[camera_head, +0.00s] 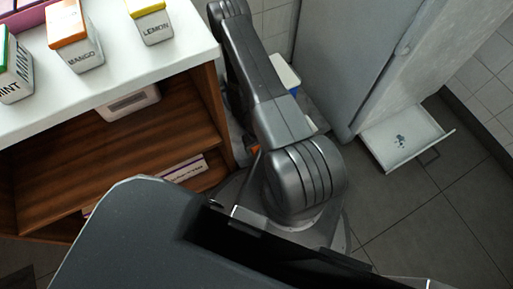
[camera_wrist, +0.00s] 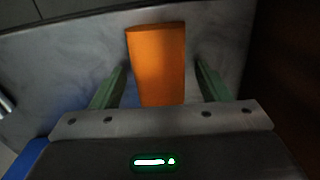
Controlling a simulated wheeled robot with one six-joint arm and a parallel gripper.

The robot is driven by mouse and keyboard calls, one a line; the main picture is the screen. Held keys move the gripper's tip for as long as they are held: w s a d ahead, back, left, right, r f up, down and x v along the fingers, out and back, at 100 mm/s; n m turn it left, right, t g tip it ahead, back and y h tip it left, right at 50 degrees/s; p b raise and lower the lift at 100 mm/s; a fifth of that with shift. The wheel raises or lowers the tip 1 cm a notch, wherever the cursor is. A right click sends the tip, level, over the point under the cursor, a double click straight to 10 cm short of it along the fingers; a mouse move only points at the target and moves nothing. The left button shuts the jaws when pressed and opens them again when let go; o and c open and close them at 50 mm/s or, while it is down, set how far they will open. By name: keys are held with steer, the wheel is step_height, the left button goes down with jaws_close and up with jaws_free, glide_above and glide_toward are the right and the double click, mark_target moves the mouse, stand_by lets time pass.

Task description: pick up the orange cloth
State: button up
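The orange cloth (camera_wrist: 158,62) shows in the wrist view as a smooth, upright orange rectangle near the middle, in front of a grey surface. My gripper (camera_wrist: 160,72) is open, with one green finger on each side of the orange cloth. Gaps show between the cloth and both fingers, so nothing is gripped. The cloth's lower end is hidden by my gripper's body. In the head view my gripper is hidden, and only a small orange patch shows between the cabinet and my arm; I cannot tell if it is the cloth.
A white-topped wooden cabinet (camera_head: 190,35) holds the MANGO box (camera_head: 78,52), the LEMON box (camera_head: 152,27) and a mint-labelled box (camera_head: 14,78). A tall grey unit (camera_head: 345,50) stands right of my arm. A white drawer-like tray (camera_head: 400,138) juts out low. Dark floor lies clear at lower right.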

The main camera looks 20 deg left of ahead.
steer(key=c, duration=0.8)
step_height(320, 180, up, 10)
steer(key=p, duration=0.3)
